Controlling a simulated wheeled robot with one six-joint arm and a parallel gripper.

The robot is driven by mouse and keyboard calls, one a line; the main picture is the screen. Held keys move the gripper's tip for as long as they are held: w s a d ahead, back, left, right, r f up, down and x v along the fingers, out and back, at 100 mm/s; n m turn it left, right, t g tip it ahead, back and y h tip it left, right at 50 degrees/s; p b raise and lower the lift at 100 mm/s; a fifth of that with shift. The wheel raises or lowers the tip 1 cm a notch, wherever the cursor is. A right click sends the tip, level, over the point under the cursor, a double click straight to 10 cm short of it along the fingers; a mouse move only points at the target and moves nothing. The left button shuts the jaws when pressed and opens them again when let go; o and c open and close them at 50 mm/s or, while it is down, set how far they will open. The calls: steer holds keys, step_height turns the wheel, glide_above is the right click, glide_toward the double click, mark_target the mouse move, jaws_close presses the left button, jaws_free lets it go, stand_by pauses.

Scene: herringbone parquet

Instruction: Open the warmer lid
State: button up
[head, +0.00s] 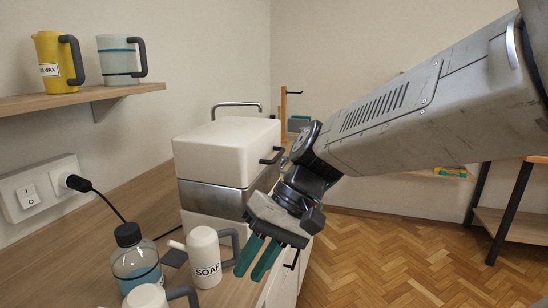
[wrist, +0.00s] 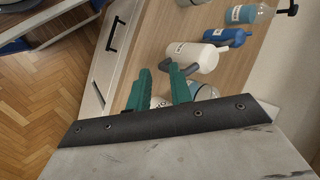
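The warmer is a boxy white and metal appliance on the counter in the head view. Its cream-white lid (head: 226,142) sits level over a brushed metal band (head: 212,197) and looks closed. A dark handle (head: 273,156) sticks out from the lid's front face. My gripper (head: 254,268) has green fingers pointing down, below and in front of the handle and apart from it, to the right of the soap bottle. In the wrist view my gripper (wrist: 158,70) shows a gap between its fingers with nothing held. The warmer is not recognisable in the wrist view.
A white soap bottle (head: 204,258) and a clear bottle of blue liquid (head: 136,265) stand on the counter before the warmer. A blue bottle (wrist: 226,37) shows in the wrist view. A shelf (head: 85,97) holds two jugs. Parquet floor (head: 375,255) lies open at right.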

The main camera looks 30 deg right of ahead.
steer(key=w+d+r+m+t+y, duration=0.2)
steer(key=w+d+m+t+y, duration=0.15)
steer(key=w, duration=0.35)
steer(key=w+d+r+m+t+y, duration=0.1)
steer(key=w+d+m+t+y, duration=0.15)
steer(key=w+t, duration=0.4)
steer(key=w+d+m+t, duration=0.1)
steer(key=w+d, duration=0.1)
steer(key=d, duration=0.1)
steer(key=w+d+m+t+h, duration=0.1)
steer(key=w+d, duration=0.1)
steer(key=d, duration=0.1)
steer(key=w+d+m+t+h, duration=0.1)
steer(key=w+d+t, duration=0.1)
steer(key=d, duration=0.2)
steer(key=shift+w+r, duration=0.25)
steer(key=m+t+h, duration=0.5)
steer(key=h, duration=0.1)
glide_toward(279, 153)
steer(key=w+a, duration=0.1)
steer(key=w, duration=0.1)
steer(key=x, duration=0.7)
steer(key=shift+w, duration=0.25)
jaws_close()
